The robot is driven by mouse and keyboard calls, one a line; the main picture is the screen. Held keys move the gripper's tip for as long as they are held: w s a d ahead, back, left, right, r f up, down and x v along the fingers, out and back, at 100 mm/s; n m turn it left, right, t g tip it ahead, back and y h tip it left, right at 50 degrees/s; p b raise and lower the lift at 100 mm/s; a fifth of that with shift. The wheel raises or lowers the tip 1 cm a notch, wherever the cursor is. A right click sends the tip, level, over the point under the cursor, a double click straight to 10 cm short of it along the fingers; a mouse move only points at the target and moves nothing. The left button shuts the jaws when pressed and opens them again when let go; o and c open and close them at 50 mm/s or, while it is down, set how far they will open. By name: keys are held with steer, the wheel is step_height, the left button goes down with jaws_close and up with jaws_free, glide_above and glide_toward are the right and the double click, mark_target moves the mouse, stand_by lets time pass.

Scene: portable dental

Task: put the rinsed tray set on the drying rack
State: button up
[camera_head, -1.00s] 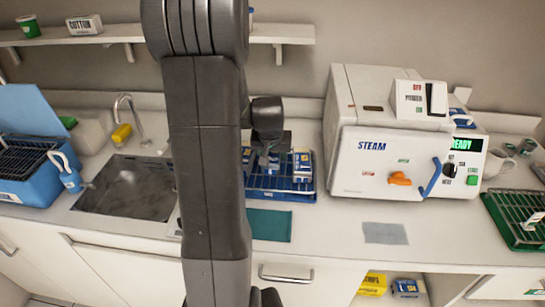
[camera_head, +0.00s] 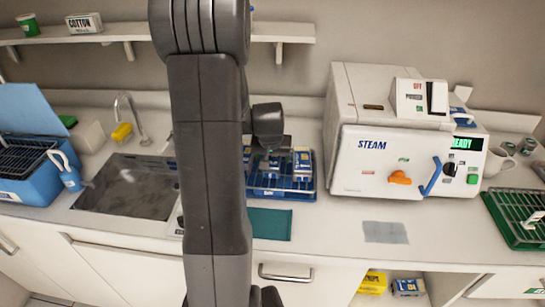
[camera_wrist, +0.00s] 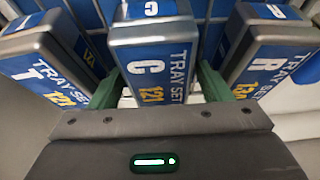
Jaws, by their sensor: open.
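A blue wire rack (camera_head: 285,194) on the counter holds several blue-and-silver tray sets. In the wrist view the middle tray set (camera_wrist: 152,62), marked C and TRAY SET 121, stands between the two green fingers of my gripper (camera_wrist: 158,88). The gripper is open, with one finger on each side of it; whether they touch it I cannot tell. A tray set marked T (camera_wrist: 48,60) is at left and one marked R (camera_wrist: 270,52) at right, both close to the fingers. In the head view my arm hides part of the rack. No rack is labelled as the drying rack.
A steel sink (camera_head: 127,188) lies left of my arm, with a blue bin (camera_head: 35,185) beyond it. A white steam steriliser (camera_head: 400,150) stands at right, and a green wire rack (camera_head: 520,215) farther right. A teal mat (camera_head: 271,225) and grey cloth (camera_head: 385,232) lie in front.

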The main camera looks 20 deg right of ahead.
steer(key=v, duration=1.2)
steer(key=shift+b, duration=0.35)
